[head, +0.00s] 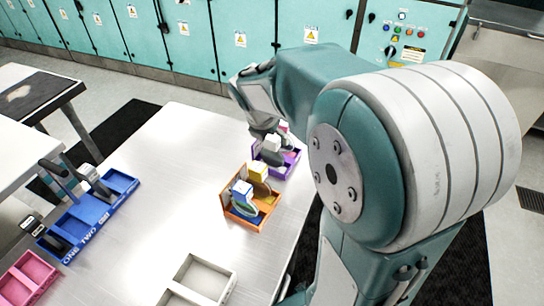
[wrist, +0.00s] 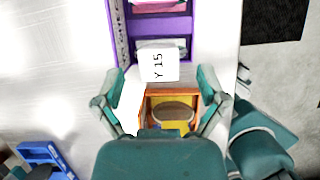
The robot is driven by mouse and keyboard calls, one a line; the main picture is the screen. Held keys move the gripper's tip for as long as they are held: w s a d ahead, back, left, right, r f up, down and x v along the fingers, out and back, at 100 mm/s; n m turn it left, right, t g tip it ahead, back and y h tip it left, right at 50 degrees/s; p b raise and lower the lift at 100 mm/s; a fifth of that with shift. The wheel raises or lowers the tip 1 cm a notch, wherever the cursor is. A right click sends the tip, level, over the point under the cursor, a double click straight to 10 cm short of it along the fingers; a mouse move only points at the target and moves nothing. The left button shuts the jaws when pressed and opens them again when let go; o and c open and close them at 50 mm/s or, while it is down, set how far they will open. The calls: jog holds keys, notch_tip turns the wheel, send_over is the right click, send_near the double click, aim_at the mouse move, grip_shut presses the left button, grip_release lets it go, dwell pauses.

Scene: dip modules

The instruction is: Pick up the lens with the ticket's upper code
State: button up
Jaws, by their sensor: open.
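My gripper (wrist: 161,85) is open, its two fingers spread to either side of a white block marked "Y 15" (wrist: 158,64) in the wrist view. The block appears to stand in the purple tray (wrist: 115,25), and its lower part is hidden. In the head view my gripper (head: 265,131) is over the purple tray (head: 292,168), with a white-topped piece (head: 272,146) just below it. An orange tray (head: 258,221) holds a blue-and-white piece (head: 242,191) and a yellow piece (head: 258,171). I cannot make out a ticket or its code.
A blue tray (head: 96,212) marked "ONE" and "TWO" stands on the left, holding dark and grey pieces. A pink tray (head: 30,279) is at lower left and a pale tray (head: 203,278) at the bottom. The metal tabletop (head: 170,165) between is clear.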

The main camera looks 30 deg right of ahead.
aim_at(272, 153)
jog(key=x, duration=0.2)
jog(key=shift+w+d+f, duration=0.15)
jog(key=shift+f, duration=0.25)
grip_shut()
